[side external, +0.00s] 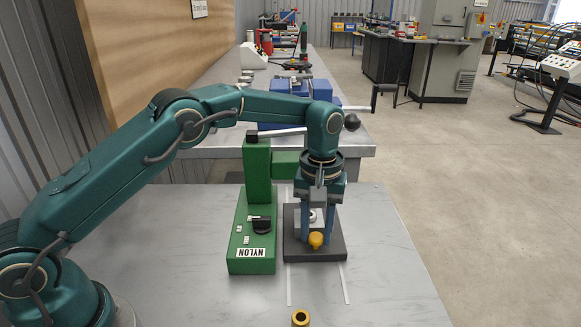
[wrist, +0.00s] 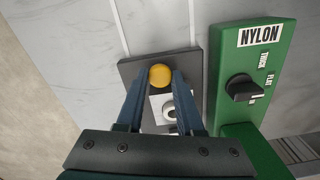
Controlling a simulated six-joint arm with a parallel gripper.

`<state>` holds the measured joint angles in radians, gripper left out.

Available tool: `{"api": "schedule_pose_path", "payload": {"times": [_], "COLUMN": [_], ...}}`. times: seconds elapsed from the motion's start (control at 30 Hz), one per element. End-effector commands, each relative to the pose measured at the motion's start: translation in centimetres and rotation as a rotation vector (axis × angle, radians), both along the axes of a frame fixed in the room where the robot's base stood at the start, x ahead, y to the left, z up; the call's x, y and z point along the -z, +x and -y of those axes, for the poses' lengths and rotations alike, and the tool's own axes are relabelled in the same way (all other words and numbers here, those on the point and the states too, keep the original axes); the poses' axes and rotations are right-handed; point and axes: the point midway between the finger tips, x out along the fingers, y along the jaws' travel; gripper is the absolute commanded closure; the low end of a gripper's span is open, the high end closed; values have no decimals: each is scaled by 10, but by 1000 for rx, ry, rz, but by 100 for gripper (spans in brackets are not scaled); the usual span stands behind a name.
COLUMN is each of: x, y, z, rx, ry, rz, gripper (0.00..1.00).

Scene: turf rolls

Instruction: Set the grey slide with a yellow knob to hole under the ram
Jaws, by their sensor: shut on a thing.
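The light grey slide (wrist: 156,108) lies on a dark grey base plate (side external: 336,252). It carries a round white ring (wrist: 170,113) with a dark hole, and the yellow knob (wrist: 161,75) is at its near end in the side view. My gripper (side external: 317,238) points down over the plate, its two blue fingers shut on the knob; they also flank it in the wrist view (wrist: 161,80). The green press (side external: 257,215) marked NYLON stands beside the plate, with its arm (side external: 286,163) reaching behind my wrist. The ram is hidden, so its alignment with the hole cannot be told.
Two pale strips run along the table from the plate; one shows on the right (side external: 345,284). A black knob (side external: 262,225) sits on the press base. A brass ring (side external: 300,318) lies at the front. The table right of the plate is clear.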

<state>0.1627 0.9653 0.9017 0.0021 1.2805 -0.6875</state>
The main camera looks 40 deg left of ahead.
Motion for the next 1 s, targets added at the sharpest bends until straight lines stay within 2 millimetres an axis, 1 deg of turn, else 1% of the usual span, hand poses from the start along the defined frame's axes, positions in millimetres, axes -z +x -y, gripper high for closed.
{"api": "schedule_pose_path", "payload": {"times": [0.03,0.1,0.37,0.53,0.87,0.9,0.93,0.97,1.0], "x": [-1,-1,-1,-1,-2,-2,-1,-1,-1], "y": [7,12,26,29,29,29,29,29,29], "z": [-3,-8,-22,-26,-27,-27,-27,-27,-27], "rx": [-2,-3,0,0,1,1,1,1,1], "ry": [-5,-6,-7,-7,-5,-5,-5,-5,-5], "rz": [10,10,13,14,15,14,13,13,12], "gripper": [100,100,100,100,100,49,37,34,34]}}
